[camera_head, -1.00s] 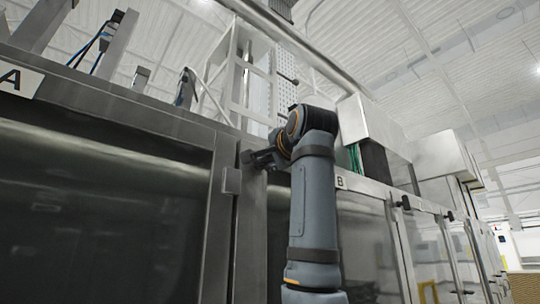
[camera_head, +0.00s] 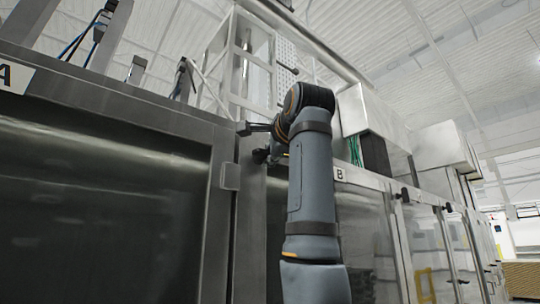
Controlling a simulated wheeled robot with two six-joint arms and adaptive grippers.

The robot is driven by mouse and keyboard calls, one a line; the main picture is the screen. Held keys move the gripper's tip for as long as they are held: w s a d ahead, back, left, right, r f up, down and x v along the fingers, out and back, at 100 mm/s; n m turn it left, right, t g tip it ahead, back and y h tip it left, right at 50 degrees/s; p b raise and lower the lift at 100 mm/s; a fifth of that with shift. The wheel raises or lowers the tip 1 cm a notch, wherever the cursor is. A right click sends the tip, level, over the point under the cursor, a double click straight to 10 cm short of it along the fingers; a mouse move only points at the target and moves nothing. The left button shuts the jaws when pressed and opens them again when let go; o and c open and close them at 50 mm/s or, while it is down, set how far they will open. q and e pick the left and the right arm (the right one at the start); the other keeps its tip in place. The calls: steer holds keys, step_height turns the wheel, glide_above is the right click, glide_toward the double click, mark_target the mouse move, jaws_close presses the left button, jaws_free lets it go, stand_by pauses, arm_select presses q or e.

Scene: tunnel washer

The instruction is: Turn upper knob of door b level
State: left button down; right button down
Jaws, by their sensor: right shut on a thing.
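Door B, marked by a white "B" label (camera_head: 340,174), is the framed panel (camera_head: 366,235) just right of centre, partly hidden by my right arm. My right gripper (camera_head: 254,143) is at the upper left edge of that door, beside the metal post between doors A and B. It is tilted, with one dark finger higher than the other, and is shut on the upper knob. The knob is largely hidden by the gripper, so its exact angle cannot be told. My left gripper is not in view.
Door A (camera_head: 100,200) fills the left side, with a small metal latch plate (camera_head: 230,176) at its right edge. More dark knobs (camera_head: 405,195) show on doors farther right. Above are a white ladder frame and a box with green cables (camera_head: 355,150).

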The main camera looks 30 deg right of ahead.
steer(key=c, duration=1.4)
jaws_free()
steer(key=shift+w, duration=0.1)
steer(key=v, duration=1.2)
